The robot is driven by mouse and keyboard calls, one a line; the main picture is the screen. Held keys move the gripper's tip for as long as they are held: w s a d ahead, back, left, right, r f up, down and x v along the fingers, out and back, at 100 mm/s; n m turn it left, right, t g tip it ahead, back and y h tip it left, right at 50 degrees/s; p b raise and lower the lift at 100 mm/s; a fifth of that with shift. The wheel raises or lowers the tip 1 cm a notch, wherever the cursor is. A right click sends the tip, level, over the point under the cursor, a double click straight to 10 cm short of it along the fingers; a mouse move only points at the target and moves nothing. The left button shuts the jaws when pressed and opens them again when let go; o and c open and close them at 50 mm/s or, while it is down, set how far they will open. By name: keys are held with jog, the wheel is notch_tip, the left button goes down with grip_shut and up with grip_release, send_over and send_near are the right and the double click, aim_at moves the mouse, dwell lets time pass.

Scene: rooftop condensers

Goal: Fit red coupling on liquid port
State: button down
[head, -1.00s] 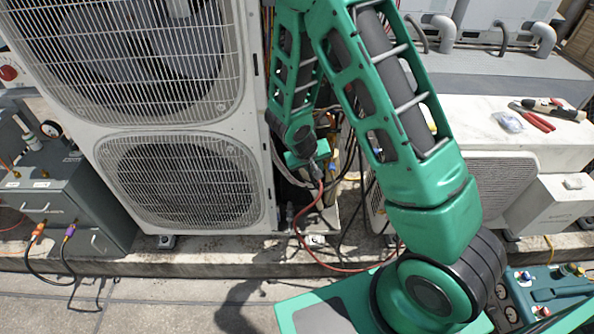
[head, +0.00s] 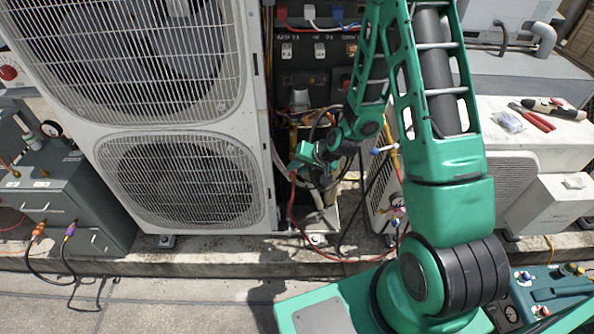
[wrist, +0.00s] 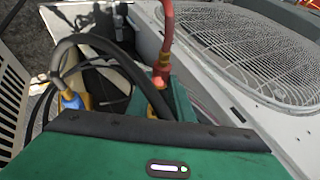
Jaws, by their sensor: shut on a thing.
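My gripper (head: 298,165) is at the open side bay of the tall white condenser (head: 258,170), near its right front edge. In the wrist view my gripper is shut on the red coupling (wrist: 160,73), which sits between the fingers. A red hose (wrist: 168,32) runs from the coupling; in the head view the hose (head: 291,212) hangs down from my gripper and trails right along the ledge. I cannot make out the liquid port; the arm covers part of the lower bay. I see no contact between the coupling and a port.
A black hose (wrist: 110,60) arches close beside my gripper, near a blue-and-yellow fitting (wrist: 70,98). A gauge manifold (head: 397,207) hangs by the smaller condenser (head: 500,185) at right. Electrical panels (head: 318,50) fill the upper bay.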

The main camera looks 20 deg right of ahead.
jog(key=w, duration=0.1)
jog(key=w+d, duration=0.1)
jog(key=w, duration=0.1)
jog(key=shift+w+d, duration=0.15)
jog(key=shift+w, duration=0.15)
jog(key=shift+r, duration=0.15)
dwell(0.4)
jog(key=shift+w+d, duration=0.25)
jog(key=shift+w, duration=0.4)
jog(key=shift+w+d, duration=0.2)
jog(key=shift+w, duration=0.45)
dwell(2.5)
jog(key=c, duration=1.5)
grip_release()
jog(key=s, duration=0.2)
jog(key=s+a, duration=0.1)
jog(key=s, duration=0.1)
jog(key=s+a, duration=0.1)
jog(key=s, duration=0.2)
jog(key=shift+s+a, duration=0.1)
jog(key=shift+a, duration=0.05)
